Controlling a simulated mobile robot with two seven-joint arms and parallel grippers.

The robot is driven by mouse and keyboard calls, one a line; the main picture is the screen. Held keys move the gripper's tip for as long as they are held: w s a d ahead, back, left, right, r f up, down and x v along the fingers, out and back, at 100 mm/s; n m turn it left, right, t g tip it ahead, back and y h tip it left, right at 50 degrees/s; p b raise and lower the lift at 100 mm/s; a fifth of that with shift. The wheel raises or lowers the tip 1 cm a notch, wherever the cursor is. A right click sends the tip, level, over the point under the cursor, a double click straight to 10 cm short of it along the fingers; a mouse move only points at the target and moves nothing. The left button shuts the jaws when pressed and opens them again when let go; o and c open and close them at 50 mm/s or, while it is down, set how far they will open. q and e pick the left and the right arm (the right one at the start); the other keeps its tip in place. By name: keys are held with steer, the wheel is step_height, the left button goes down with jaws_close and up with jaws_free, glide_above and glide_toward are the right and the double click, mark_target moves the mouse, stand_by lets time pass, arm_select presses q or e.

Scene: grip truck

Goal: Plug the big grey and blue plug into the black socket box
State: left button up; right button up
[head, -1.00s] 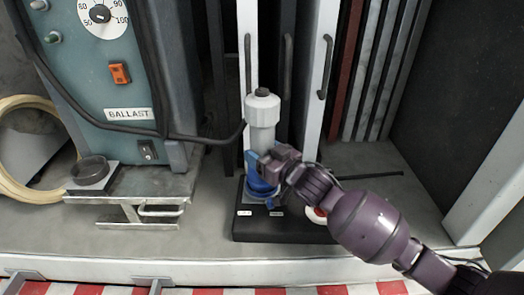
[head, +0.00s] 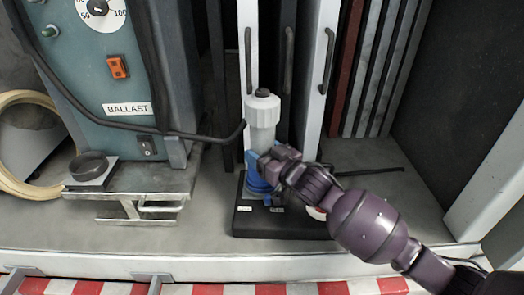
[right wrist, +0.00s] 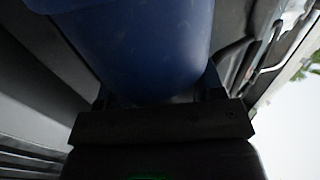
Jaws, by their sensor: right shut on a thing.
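The big grey and blue plug (head: 262,125) stands upright over the black socket box (head: 262,221) in the head view. Its blue lower part is at the box's top; how deep it sits in the socket is hidden. My right gripper (head: 268,170) is shut on the plug's blue part from the right. In the right wrist view the plug's blue body (right wrist: 145,50) fills the space between the fingers. A black cable runs left from the plug. My left gripper is not in view.
White posts with black handles (head: 329,65) rise behind the plug. A red and white striped edge (head: 230,289) runs along the front.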

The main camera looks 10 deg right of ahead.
mark_target(270, 143)
steer(key=shift+f, duration=0.1)
steer(key=o, duration=1.5)
steer(key=shift+f, duration=0.1)
steer(key=shift+r, duration=0.2)
steer(key=shift+r+p, duration=0.7)
steer(key=shift+r, duration=0.1)
steer(key=shift+r+p, duration=1.5)
steer(key=shift+r, duration=0.05)
